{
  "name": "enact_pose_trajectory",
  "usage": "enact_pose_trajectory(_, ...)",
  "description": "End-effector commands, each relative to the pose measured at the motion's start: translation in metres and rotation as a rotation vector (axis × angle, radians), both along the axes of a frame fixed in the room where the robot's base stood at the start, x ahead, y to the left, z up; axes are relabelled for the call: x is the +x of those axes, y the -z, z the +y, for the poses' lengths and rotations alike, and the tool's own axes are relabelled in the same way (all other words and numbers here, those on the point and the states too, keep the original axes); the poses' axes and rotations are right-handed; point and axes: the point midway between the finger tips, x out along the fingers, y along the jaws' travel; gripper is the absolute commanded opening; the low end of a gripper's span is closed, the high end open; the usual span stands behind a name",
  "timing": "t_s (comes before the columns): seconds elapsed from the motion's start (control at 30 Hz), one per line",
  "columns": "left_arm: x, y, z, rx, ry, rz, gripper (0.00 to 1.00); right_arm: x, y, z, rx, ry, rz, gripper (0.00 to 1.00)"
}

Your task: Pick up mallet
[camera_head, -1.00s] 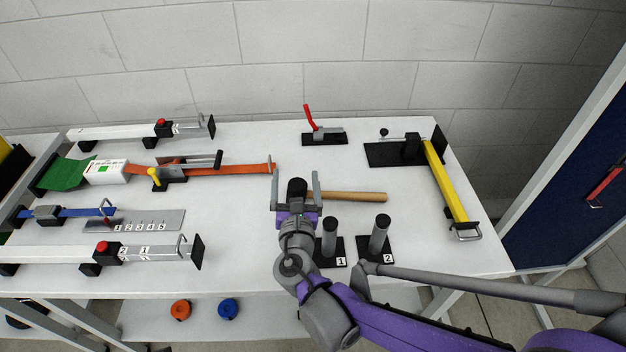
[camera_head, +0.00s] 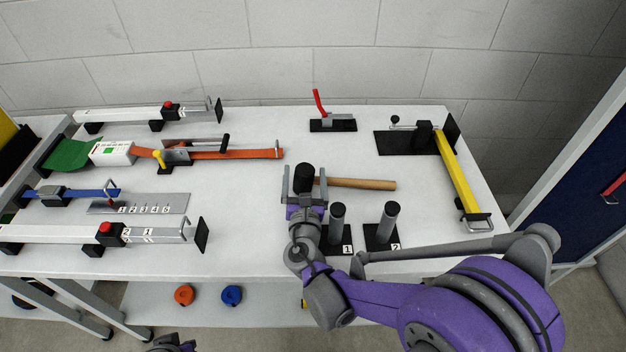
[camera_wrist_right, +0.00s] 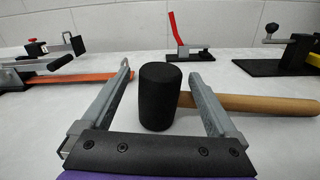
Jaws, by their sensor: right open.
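The mallet lies on the white table (camera_head: 250,228). Its black cylindrical head (camera_head: 304,177) is at the left, and its wooden handle (camera_head: 362,184) points right. In the right wrist view the black mallet head (camera_wrist_right: 160,98) is between the two grey fingers, with a gap on each side. The handle (camera_wrist_right: 270,104) runs right, partly hidden behind the right finger. My right gripper (camera_head: 304,172) is open around the mallet head. Of my left arm only a small part shows at the bottom edge of the head view; its jaws do not show.
Two dark upright posts (camera_head: 337,222) (camera_head: 388,224) on black bases marked 1 and 2 stand close by the right wrist. A red-handled clamp (camera_head: 333,123) is behind. A yellow bar (camera_head: 456,178) is at right. Several fixtures, including an orange strap (camera_head: 235,154), fill the left side.

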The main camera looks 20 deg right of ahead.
Motion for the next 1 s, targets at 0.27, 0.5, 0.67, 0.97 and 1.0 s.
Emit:
enact_pose_trajectory(0.27,0.0,-0.001,0.0,0.0,0.0,0.0,0.0,0.037,0.0,-0.011,0.0,0.001,-0.001,0.94)
enact_pose_trajectory(0.5,0.0,-0.001,0.0,0.0,0.0,0.0,0.0,0.039,0.0,-0.011,0.0,0.0,0.0,0.94)
enact_pose_trajectory(0.67,0.0,-0.001,0.0,0.0,0.0,0.0,0.0,0.039,0.0,-0.011,0.0,0.0,0.0,0.71)
enact_pose_trajectory(0.97,0.0,-0.001,0.0,0.0,0.0,0.0,0.0,0.039,0.0,-0.011,0.0,0.0,0.0,0.17)
enact_pose_trajectory(1.0,0.0,-0.001,0.0,0.0,0.0,0.0,0.0,0.039,0.0,-0.011,0.0,0.0,0.0,0.1)
